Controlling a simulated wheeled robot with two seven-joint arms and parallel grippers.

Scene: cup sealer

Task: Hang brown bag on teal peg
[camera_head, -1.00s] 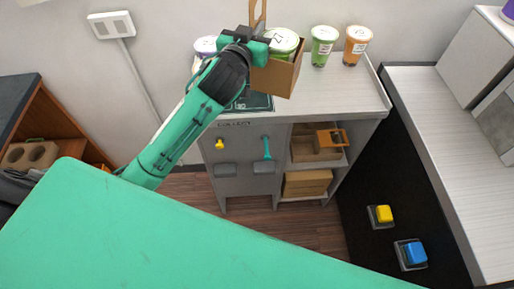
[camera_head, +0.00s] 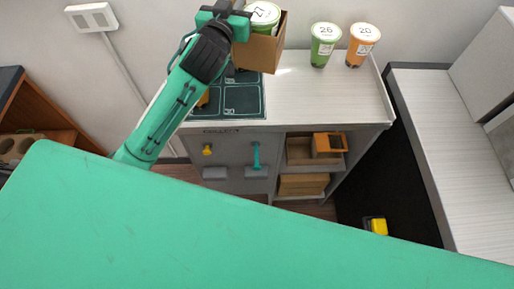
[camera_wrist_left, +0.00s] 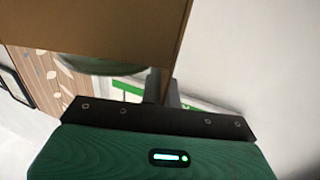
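The brown bag (camera_head: 262,52) is lifted above the white counter in the head view, with a green-and-white cup (camera_head: 263,14) marked 27 in it. My left gripper (camera_head: 240,12) is at the top of the bag, where its handle was visible earlier; the fingertips are hard to make out. In the left wrist view the brown bag (camera_wrist_left: 100,25) fills the upper part, right in front of the gripper (camera_wrist_left: 158,90). The teal peg (camera_head: 256,156) is on the grey cabinet front, below and apart from the bag, with nothing on it. My right gripper is not in view.
A yellow peg (camera_head: 207,150) sits left of the teal one. Cups marked 26 (camera_head: 323,45) and 20 (camera_head: 362,45) stand on the counter (camera_head: 330,95). A dark green mat (camera_head: 243,98) lies under the bag. Shelves with an orange box (camera_head: 328,144) are to the right.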

